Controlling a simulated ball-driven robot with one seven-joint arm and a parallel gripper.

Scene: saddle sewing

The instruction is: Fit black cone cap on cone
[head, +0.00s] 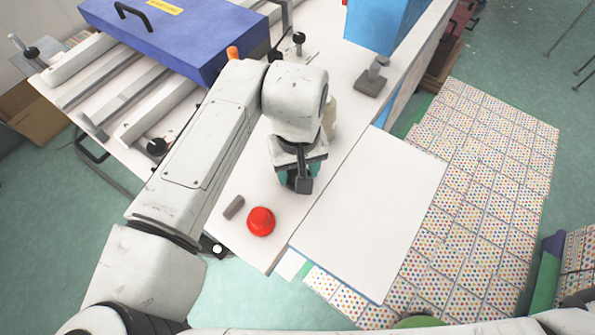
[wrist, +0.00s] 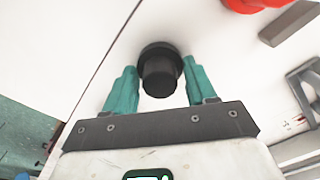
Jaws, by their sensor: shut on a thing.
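My gripper (wrist: 162,83) has two teal fingers, one on each side of a black cone cap (wrist: 159,76) in the wrist view. The cap has a wide round rim and a narrower round end facing the camera. The fingers are shut on its sides. In the head view my gripper (head: 297,182) points down over the white table, and the cap is mostly hidden there. I cannot make out a cone for certain in either view.
A red rounded piece (head: 261,221) and a small grey block (head: 234,207) lie left of my gripper on the table. A bare white panel (head: 370,215) is to the right. A grey stand (head: 372,78), a blue box (head: 385,22) and a blue-purple case (head: 185,35) are farther back.

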